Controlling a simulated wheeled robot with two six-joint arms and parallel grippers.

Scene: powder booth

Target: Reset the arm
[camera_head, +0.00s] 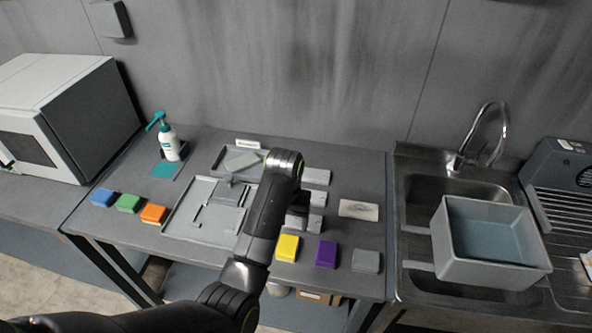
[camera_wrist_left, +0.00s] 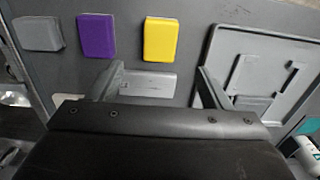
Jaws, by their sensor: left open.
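My left arm (camera_head: 262,220) reaches over the grey table and bends at its top near the back. My left gripper (camera_wrist_left: 158,88) is open in the wrist view, with its two fingers apart above a light grey plate (camera_wrist_left: 150,83). Nothing is seen held between the fingers. In the head view the gripper is mostly hidden behind the forearm. A yellow block (camera_head: 287,247), a purple block (camera_head: 326,253) and a grey block (camera_head: 366,261) stand near the front edge. The right gripper is not in view.
A grey tray (camera_head: 180,228) lies left of my forearm, beside orange (camera_head: 153,214), green (camera_head: 128,203) and blue (camera_head: 102,197) blocks. A grey bin (camera_head: 449,262) sits over the sink at right. A white box-like appliance (camera_head: 40,85) is at left.

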